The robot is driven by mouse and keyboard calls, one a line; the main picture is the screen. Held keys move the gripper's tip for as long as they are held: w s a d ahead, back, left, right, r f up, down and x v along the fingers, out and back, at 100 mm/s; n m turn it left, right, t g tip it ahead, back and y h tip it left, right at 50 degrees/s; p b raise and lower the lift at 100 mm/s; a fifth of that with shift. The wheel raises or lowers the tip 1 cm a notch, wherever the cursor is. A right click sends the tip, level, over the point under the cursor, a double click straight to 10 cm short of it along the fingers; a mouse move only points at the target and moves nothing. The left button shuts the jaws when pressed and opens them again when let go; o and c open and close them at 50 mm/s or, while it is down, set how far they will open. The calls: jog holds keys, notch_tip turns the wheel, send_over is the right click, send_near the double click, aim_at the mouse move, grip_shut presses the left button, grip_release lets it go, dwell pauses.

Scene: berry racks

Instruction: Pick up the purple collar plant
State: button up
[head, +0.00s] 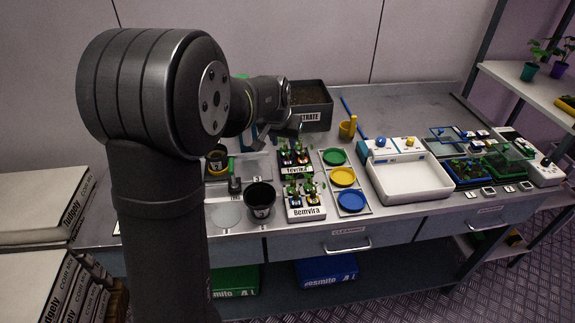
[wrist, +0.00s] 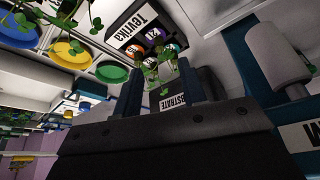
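The Tevrika rack (head: 296,173) stands mid-table and holds several small leafy plants. It shows in the wrist view (wrist: 138,20), where the plants have orange, white and purple-looking collars. The purple collar (wrist: 160,48) is small there and partly hidden among the others and the leaves. In the head view I cannot single it out. My gripper (head: 292,126) is above and behind the Tevrika rack. In the wrist view its two dark fingers (wrist: 160,88) are apart, with no collar between them. A leaf shows in line with the gap; I cannot tell its depth.
The Bemvira rack (head: 306,212) with more plants stands in front. Green, yellow and blue dishes (head: 342,177) lie to the right, and a black pot (head: 261,201) to the left. The substrate bin (head: 312,117) is behind. A white tray (head: 410,182) stands further right.

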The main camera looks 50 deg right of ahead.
aim_at(287, 154)
jog(key=x, duration=0.7)
jog(key=shift+d+f, duration=0.15)
jog(key=shift+f, duration=0.05)
grip_shut()
